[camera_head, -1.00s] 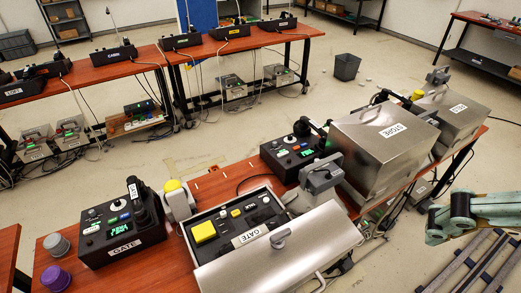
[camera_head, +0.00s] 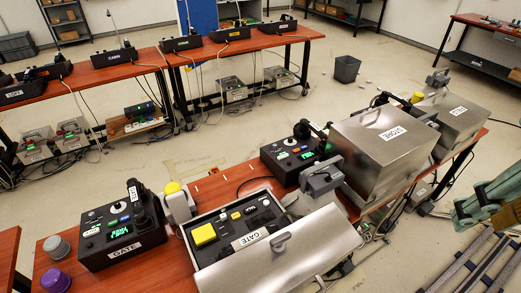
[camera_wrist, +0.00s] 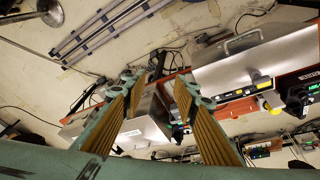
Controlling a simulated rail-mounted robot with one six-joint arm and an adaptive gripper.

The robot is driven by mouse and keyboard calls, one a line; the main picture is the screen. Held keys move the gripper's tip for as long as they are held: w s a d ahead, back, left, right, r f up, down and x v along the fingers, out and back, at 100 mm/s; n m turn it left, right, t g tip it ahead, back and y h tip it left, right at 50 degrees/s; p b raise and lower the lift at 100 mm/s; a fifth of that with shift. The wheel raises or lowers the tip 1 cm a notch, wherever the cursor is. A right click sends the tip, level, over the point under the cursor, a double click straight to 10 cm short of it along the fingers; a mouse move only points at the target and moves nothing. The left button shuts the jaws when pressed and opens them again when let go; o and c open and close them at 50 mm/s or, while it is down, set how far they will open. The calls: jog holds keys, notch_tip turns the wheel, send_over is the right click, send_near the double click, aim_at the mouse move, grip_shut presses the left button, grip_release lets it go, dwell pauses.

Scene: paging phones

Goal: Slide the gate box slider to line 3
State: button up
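The gate box (camera_head: 187,235) stands open on the near wooden table in the head view, its metal lid (camera_head: 285,255) folded down toward the front. Inside is a dark panel with a yellow block (camera_head: 203,234), a GATE label (camera_head: 250,240) and several small controls. I cannot tell which control is the slider or which line it is at. My gripper (camera_wrist: 155,82) shows in the wrist view with its two tan-padded fingers apart and nothing between them. It is away from the open gate box; the head view shows only part of my teal arm at the right edge.
The closed STORE box (camera_head: 385,150) stands to the right. Dark rails (camera_head: 470,265) lie on the floor at lower right.

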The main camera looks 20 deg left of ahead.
jog(key=w+a+n, duration=0.1)
jog(key=w, duration=0.2)
jog(key=w+f+n, duration=0.1)
jog(key=w+n, duration=0.1)
jog(key=w, duration=0.1)
jog(key=w+a+f+n, duration=0.1)
jog(key=w, duration=0.2)
jog(key=shift+w+a+f+g, duration=0.1)
jog(key=shift+a+f+g, duration=0.05)
jog(key=shift+a+g, duration=0.25)
jog(key=shift+c, duration=0.2)
jog(key=w+a+f+n+g+p, duration=0.1)
jog(key=w+a+f+n+p, duration=0.1)
jog(key=w+a+f+n, duration=1.1)
jog(key=n+g+p, duration=0.2)
jog(key=n+p, duration=0.1)
jog(key=n, duration=0.5)
send_over(221, 216)
notch_tip(221, 216, down, 18)
jog(key=shift+s+r, duration=0.1)
jog(key=shift+r, duration=0.05)
jog(key=shift+f+b, duration=0.45)
jog(key=shift+f, duration=6.45)
